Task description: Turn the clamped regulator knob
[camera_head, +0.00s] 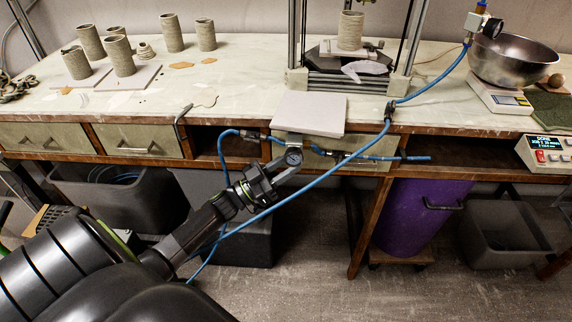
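A regulator with a round dial gauge (293,157) sits at the bench's front edge, below a pale square board. Blue hose runs to it from both sides. Its knob cannot be made out clearly. My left gripper (291,172) reaches up from the lower left, with its fingers just below and beside the gauge. Whether the fingers touch the regulator or are shut on part of it cannot be told. My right gripper is not in view.
The pale board (309,113) overhangs the front edge. A blue hose (345,157) crosses in front of the drawers. A press frame (345,80), a steel bowl (512,60) on a scale and another gauge (473,22) stand behind. Clay cylinders (122,56) stand left.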

